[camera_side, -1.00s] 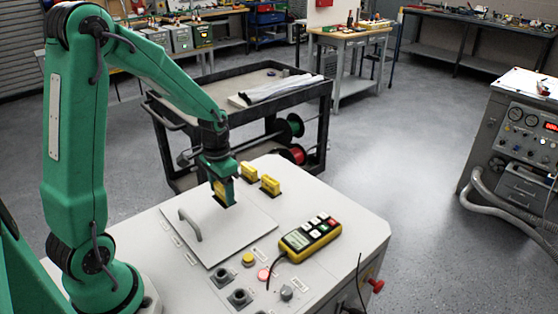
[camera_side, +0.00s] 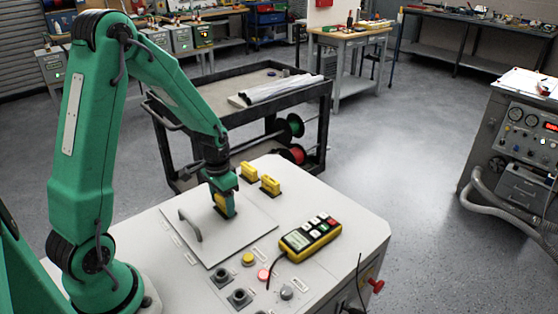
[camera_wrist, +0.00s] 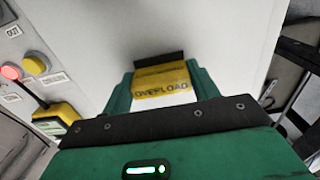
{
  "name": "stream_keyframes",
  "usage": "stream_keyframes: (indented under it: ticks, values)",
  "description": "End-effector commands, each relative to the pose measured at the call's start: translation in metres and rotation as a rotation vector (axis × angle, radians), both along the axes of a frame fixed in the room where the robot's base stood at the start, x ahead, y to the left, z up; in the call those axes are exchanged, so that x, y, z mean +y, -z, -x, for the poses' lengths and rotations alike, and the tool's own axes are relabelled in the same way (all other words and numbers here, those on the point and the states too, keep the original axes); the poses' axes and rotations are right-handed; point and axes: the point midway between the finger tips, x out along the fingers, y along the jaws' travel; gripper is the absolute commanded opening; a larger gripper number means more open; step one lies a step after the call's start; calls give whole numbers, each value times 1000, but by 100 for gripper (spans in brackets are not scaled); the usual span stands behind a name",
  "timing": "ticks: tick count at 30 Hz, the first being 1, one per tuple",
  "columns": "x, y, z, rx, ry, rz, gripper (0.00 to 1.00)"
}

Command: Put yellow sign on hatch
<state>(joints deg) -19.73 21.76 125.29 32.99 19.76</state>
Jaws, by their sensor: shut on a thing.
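The yellow sign (camera_wrist: 162,82), marked OVERLOAD with a dark strip along its far edge, sits between the green fingers of my gripper (camera_wrist: 163,88) in the wrist view. In the side view my gripper (camera_side: 222,203) is shut on the sign, and only a small yellow part (camera_side: 220,200) shows. The hatch (camera_side: 232,228) is a flat grey plate with a curved handle (camera_side: 190,225) on top of the console. My gripper is low over the hatch's far part. I cannot tell whether the sign touches the hatch.
Two yellow-topped blocks (camera_side: 270,184) stand on the console behind my gripper. A yellow handheld controller (camera_side: 310,236), a yellow button (camera_side: 248,259), a lit red button (camera_side: 263,275) and black sockets (camera_side: 222,276) lie toward the front. A black cart (camera_side: 240,110) stands behind the console.

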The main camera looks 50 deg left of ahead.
Motion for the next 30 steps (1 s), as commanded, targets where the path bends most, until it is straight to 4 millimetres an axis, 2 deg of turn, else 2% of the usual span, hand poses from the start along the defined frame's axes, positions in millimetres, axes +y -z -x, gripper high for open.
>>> stream_keyframes:
  ticks: [8, 9, 11, 12, 23, 30]
  values:
    - [0, 3, 0, -1, 0, 0, 37]
    - [0, 3, 0, -1, 0, 0, 67]
    - [0, 3, 0, -1, 0, 0, 79]
    - [0, 3, 0, -1, 0, 0, 81]
    - [0, 1, 0, -1, 0, 0, 81]
    - [0, -12, -1, -3, 0, -1, 81]
